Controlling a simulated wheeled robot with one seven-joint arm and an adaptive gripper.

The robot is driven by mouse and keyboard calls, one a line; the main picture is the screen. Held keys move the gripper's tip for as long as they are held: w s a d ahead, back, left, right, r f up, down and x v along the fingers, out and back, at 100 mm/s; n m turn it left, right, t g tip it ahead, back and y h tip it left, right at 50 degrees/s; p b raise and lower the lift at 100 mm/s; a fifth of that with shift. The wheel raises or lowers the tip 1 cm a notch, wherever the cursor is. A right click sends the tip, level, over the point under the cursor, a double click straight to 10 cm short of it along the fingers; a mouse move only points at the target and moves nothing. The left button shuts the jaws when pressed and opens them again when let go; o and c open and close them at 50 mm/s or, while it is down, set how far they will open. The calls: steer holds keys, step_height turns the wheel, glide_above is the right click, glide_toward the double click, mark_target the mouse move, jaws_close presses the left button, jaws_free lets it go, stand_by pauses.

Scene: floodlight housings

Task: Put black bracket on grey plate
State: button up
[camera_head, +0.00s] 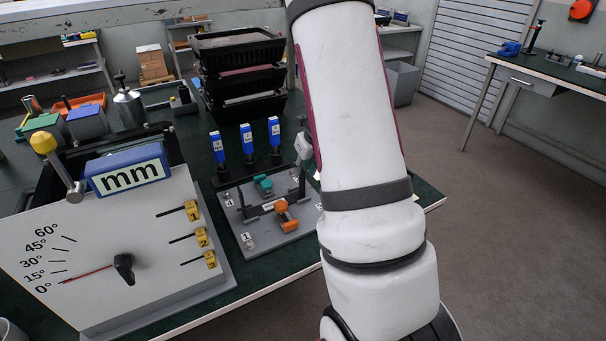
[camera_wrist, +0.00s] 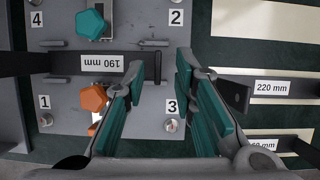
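In the wrist view the grey plate (camera_wrist: 75,142) carries corner numbers 1 to 4, a teal clamp knob (camera_wrist: 90,23) and an orange clamp knob (camera_wrist: 94,98). In the head view the plate (camera_head: 262,243) and bracket (camera_head: 252,213) also show, while my arm hides the gripper.
Black brackets labelled "220 mm" (camera_wrist: 235,96) and another, partly hidden, lie right of the plate in the wrist view. Three blue-handled tools (camera_head: 247,139) stand behind the plate. A large angle gauge board (camera_head: 100,240) stands left. Stacked black trays (camera_head: 240,80) are at the back.

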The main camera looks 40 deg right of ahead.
steer(key=s+a+r+n+y+p, duration=0.1)
steer(key=s+a+r+n+y, duration=0.15)
steer(key=a+r+n, duration=0.75)
steer(key=s+a+r+n+y, duration=0.1)
steer(key=s+a+r+n, duration=0.3)
steer(key=a+r+n, duration=0.7)
steer(key=s+a+n, duration=0.3)
steer(key=s+n, duration=0.3)
steer(key=s+a+r+n+h, duration=0.1)
steer(key=s+a+n, duration=0.2)
steer(key=s+n, duration=0.3)
steer(key=s+a+n+g+h, duration=0.1)
steer(key=s+a+n, duration=0.2)
steer(key=s+n, duration=0.3)
steer(key=shift+s+r, duration=0.3)
steer(key=shift+r, duration=0.05)
steer(key=shift+a+h, duration=0.1)
steer(key=shift+h, duration=0.15)
step_height(320, 180, up, 3)
steer(key=shift+r+t+p, duration=0.15)
steer(key=shift+t+p, duration=0.25)
steer(key=shift+p, duration=0.85)
